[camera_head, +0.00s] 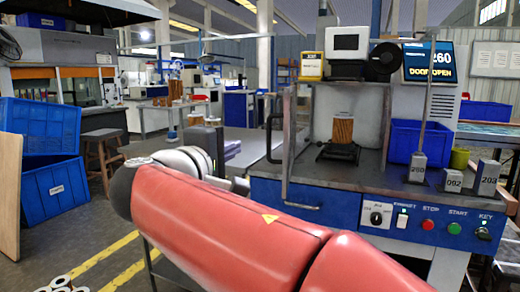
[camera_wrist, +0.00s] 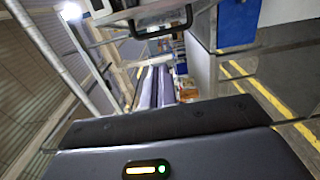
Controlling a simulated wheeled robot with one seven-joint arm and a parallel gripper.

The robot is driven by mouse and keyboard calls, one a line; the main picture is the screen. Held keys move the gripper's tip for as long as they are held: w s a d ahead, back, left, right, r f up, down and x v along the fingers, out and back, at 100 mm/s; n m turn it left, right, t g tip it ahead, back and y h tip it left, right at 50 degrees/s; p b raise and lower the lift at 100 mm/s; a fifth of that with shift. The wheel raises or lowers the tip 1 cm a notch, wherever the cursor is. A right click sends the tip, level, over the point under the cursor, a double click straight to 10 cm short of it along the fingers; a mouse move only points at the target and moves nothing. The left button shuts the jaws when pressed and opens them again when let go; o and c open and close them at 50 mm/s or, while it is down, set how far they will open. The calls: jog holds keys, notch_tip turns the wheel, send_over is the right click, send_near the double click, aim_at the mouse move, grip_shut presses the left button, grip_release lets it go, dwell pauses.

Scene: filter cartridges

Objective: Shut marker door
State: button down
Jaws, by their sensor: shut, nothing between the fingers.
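The marker machine (camera_head: 330,204) stands right of centre in the head view, and its screen (camera_head: 430,62) reads "DOOR OPEN". The door (camera_head: 288,140) stands swung out at the machine's left side, seen nearly edge-on, with a black handle (camera_head: 269,137) on its left face. A brown-banded cartridge (camera_head: 342,128) stands upright on a black fixture (camera_head: 338,151) inside. My gripper (camera_head: 204,142) is left of the door, apart from the handle and partly hidden by my arm. In the wrist view my gripper (camera_wrist: 165,118) is shut and empty; a black handle (camera_wrist: 160,22) shows beyond it.
A blue bin (camera_head: 405,140) and several grey numbered blocks (camera_head: 453,177) are on the machine's top at right. The control panel (camera_head: 425,222) is on its front. Blue crates (camera_head: 55,188) and a stool (camera_head: 103,150) stand at left.

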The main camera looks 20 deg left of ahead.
jog(key=w+d, duration=0.1)
jog(key=w, duration=0.2)
jog(key=w+d+p, duration=0.1)
jog(key=w+d, duration=0.1)
jog(key=w, duration=0.1)
jog(key=w+d, duration=0.1)
jog(key=w, duration=0.2)
jog(key=shift+w+d+r, duration=0.1)
jog(key=shift+w+d, duration=0.15)
jog(key=shift+d, duration=0.05)
jog(key=shift+w+d, duration=0.1)
jog(key=shift+d, duration=0.3)
jog(key=shift+d, duration=0.1)
